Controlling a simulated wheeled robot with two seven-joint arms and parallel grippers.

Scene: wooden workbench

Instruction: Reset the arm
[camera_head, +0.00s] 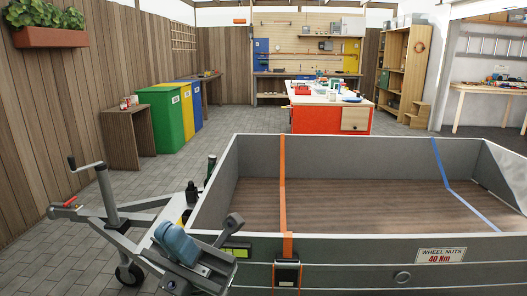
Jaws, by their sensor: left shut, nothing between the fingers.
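My left gripper (229,230) shows low and left of centre, at the end of a blue and grey wrist assembly. Its dark fingers look shut and empty, and they overlap the trailer's front left corner in the picture. Whether it touches the trailer cannot be told. My right gripper is out of the picture.
A grey trailer (360,247) with a wooden floor, an orange strap (282,185) and a blue strap (453,180) fills the lower right. Its drawbar and crank (104,185) stand at left. Behind are bins (165,117), a red workbench (318,120) and shelves (403,65).

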